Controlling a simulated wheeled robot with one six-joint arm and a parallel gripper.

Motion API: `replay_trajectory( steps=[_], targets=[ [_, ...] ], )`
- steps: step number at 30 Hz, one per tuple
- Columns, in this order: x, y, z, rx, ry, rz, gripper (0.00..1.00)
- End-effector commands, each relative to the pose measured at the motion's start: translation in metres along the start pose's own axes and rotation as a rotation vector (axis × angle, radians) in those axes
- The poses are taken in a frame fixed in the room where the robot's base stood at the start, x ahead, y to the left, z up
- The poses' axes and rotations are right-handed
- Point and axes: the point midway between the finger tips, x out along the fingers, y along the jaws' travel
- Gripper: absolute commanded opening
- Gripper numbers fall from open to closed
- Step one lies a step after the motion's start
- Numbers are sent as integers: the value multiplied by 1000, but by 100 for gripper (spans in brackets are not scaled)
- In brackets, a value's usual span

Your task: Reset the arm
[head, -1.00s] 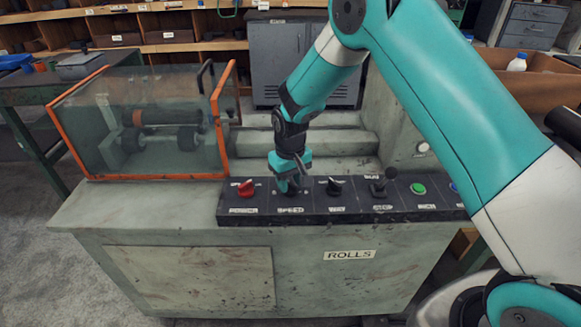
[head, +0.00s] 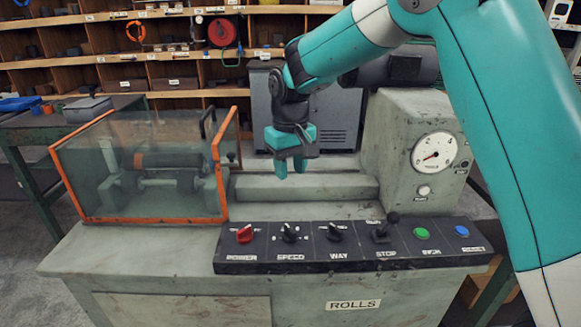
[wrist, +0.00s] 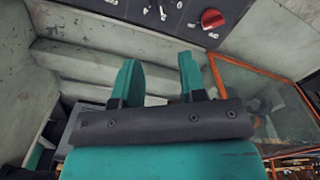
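My gripper (head: 291,168) hangs with its fingers pointing down in the head view, above the machine bed behind the control panel (head: 262,257). In the wrist view my gripper (wrist: 160,78) has its two teal fingers apart with nothing between them. The black SPEED knob (head: 289,232) is below the fingers and clear of them. The red POWER knob (head: 244,234) is left of it, and it also shows in the wrist view (wrist: 212,18). The WAY knob (head: 335,232) is to the right.
A glass guard with an orange frame (head: 142,219) stands left of the gripper. A gauge housing (head: 395,140) with a dial (head: 434,154) rises at the right. A STOP lever (head: 385,226), a green button (head: 422,233) and a blue button (head: 462,231) line the panel.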

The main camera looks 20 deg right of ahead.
Motion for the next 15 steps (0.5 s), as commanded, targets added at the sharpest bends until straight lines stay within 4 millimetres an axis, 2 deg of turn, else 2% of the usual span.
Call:
replay_trajectory(
  steps=[12,15],
  targets=[
    [-1,0,1,-2,0,-1,38],
    [-9,-5,11,-20,8,-12,38]
  ],
)
